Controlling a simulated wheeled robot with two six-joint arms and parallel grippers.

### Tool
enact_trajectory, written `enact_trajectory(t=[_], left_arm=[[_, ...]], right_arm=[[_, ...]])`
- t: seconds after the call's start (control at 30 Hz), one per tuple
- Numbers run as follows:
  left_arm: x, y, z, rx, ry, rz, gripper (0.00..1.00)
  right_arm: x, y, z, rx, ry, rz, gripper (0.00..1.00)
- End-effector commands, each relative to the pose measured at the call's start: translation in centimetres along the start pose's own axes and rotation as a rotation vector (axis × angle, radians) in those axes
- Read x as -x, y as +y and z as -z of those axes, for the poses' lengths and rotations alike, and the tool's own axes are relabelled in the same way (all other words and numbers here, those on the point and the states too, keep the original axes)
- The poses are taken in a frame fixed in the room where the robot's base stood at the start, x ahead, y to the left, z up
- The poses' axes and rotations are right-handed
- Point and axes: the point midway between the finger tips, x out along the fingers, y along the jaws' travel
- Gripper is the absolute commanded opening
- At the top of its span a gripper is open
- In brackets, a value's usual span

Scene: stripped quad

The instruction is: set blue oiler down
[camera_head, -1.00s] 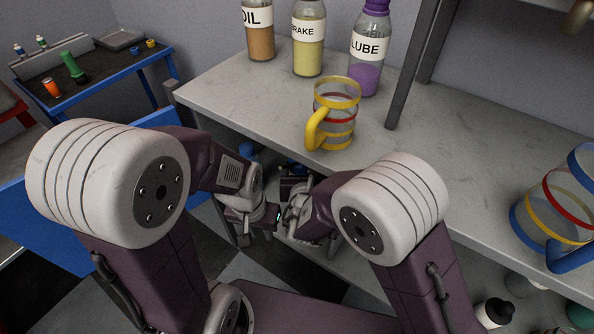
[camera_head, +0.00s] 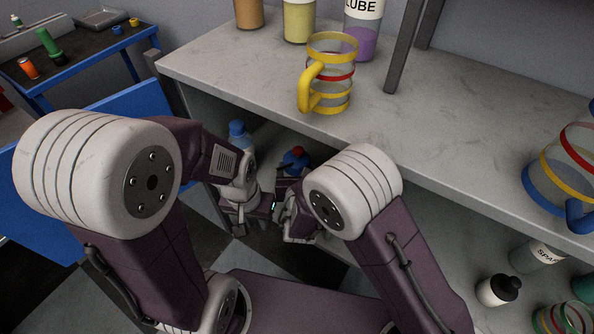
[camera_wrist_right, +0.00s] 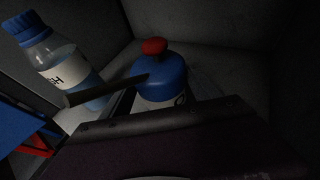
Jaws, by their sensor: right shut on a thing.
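The blue oiler (camera_head: 294,160) has a blue top and a red cap. In the head view it shows under the bench top, just beyond my right gripper (camera_head: 288,207). In the right wrist view the blue oiler (camera_wrist_right: 165,80) is upright, with a pale lower body partly hidden by a dark purple part in front. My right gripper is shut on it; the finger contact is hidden. My left gripper (camera_head: 246,214) hangs close by on the left, and its fingers are too small and dark to judge. Whether the oiler's base touches the shelf is hidden.
A blue-capped bottle (camera_wrist_right: 65,68) stands left of the oiler, near the compartment wall. More bottles lie low at the right, including a black-capped one (camera_head: 497,290).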

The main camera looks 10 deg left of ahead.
Motion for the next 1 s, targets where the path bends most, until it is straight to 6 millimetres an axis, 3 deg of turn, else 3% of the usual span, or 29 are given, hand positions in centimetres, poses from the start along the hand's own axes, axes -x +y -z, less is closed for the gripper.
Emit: enact_trajectory(t=[0.17, 0.2, 0.27, 0.6, 0.9, 1.0], left_arm=[[-0.4, 0.0, 0.0, 0.0, 0.0, 0.0, 0.25], [-0.2, 0.0, 0.0, 0.0, 0.0, 0.0, 0.25], [-0.2, 0.0, 0.0, 0.0, 0.0, 0.0, 0.25], [0.5, 0.0, 0.1, 0.0, 0.0, 0.0, 0.25], [2.6, 0.1, 0.3, 0.0, 0.0, 0.0, 0.25], [2.8, 0.1, 0.3, 0.0, 0.0, 0.0, 0.25]], right_arm=[[-0.1, 0.0, 0.2, -0.001, -0.002, 0.0, 0.1], [-0.1, 0.0, 0.2, 0.0, 0.001, 0.0, 0.79], [-0.1, 0.0, 0.2, 0.0, 0.001, 0.0, 0.93], [0.2, 0.0, -0.4, 0.0, 0.0, 0.0, 0.93], [6.0, 0.1, -0.3, 0.003, 0.002, -0.002, 0.93], [7.2, 0.1, -0.2, 0.001, 0.002, -0.001, 0.93]])
